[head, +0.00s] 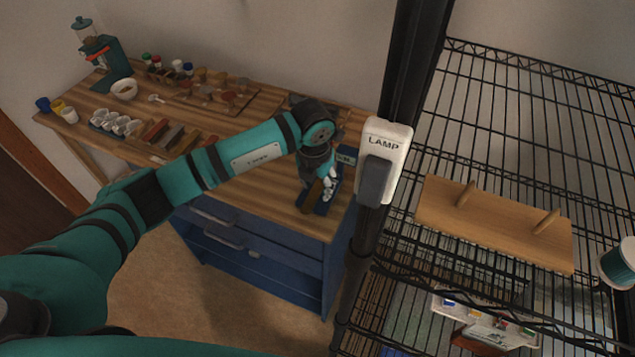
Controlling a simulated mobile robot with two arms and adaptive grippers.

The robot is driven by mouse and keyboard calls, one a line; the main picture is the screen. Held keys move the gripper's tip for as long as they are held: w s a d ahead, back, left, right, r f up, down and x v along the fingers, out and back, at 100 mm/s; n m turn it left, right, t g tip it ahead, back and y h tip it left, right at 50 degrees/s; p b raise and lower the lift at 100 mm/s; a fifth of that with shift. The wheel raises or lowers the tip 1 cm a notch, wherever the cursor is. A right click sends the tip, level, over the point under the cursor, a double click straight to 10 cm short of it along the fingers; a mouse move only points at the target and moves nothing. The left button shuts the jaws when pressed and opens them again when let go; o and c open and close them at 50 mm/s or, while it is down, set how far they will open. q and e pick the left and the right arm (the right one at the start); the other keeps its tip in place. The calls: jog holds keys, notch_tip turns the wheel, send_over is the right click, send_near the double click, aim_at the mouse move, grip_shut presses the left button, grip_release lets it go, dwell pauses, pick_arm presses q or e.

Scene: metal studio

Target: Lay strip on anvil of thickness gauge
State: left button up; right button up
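My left arm reaches across a wooden workbench (270,195) from the left. My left gripper (326,187) points down at the bench's right front corner, over a dark blue device (325,207) that looks like the thickness gauge. My wrist hides much of the device; part of its upper body (345,157) shows just right of the wrist. The fingers are small and dark here, so I cannot tell whether they are open or hold the strip. I cannot make out the strip or the anvil. My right gripper is out of view.
A black post with a white lamp switch (387,150) stands close right of the gripper. A wire rack (520,130) beyond it holds a wooden board (495,222). White cups (115,122), a bowl (124,89) and a grinder-like machine (101,58) stand on the bench's left.

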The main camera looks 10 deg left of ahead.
aim_at(315, 192)
pick_arm(q)
jog(key=shift+r, duration=0.45)
notch_tip(315, 192, up, 11)
jog(key=s+b, duration=0.1)
jog(key=b, duration=0.1)
jog(key=shift+s+a+r, duration=0.15)
jog(key=shift+s+r, duration=0.05)
jog(key=shift+s, duration=0.05)
dwell(0.9)
